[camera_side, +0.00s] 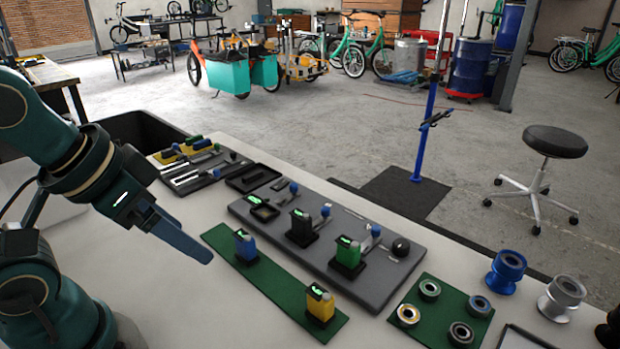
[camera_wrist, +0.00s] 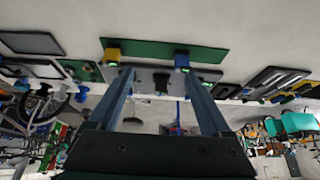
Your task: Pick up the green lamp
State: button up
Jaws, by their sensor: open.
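The green lamp (camera_side: 349,252) is a small upright block with a dark top and a lit green display. It stands in a black holder on the grey board (camera_side: 376,292) in the side view. In the wrist view I cannot make it out clearly; a finger may hide it. My gripper (camera_side: 190,242) is open and empty, left of the green strip and well apart from the lamp. Its two fingers spread wide in the wrist view (camera_wrist: 162,85).
A blue lamp (camera_side: 245,245) and a yellow lamp (camera_side: 320,303) stand on the green strip (camera_side: 275,282), between my gripper and the green lamp. A dark lamp (camera_side: 301,227) stands on the board. A green mat (camera_side: 452,300) with several rings lies right. Bare table lies in front.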

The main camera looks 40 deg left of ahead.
jog(key=w+d+r+n+t+h, duration=0.1)
jog(key=w+d+r+t, duration=0.1)
jog(key=w+r+t, duration=0.6)
jog(key=n+t+y, duration=0.2)
send_over(345, 249)
jog(key=a, duration=0.4)
notch_tip(345, 249, down, 8)
jog(key=s+d+f+m, duration=0.1)
jog(key=f, duration=0.2)
jog(key=s+d+f+m+g, duration=0.1)
jog(key=f, duration=0.3)
jog(key=s+d+f+m+g+h, duration=0.1)
jog(key=f, duration=0.2)
jog(key=shift+s+d+f, duration=0.2)
jog(key=shift+d+f, duration=0.1)
jog(key=shift+d, duration=0.1)
jog(key=shift+x, duration=2.45)
jog(key=shift+c, duration=0.3)
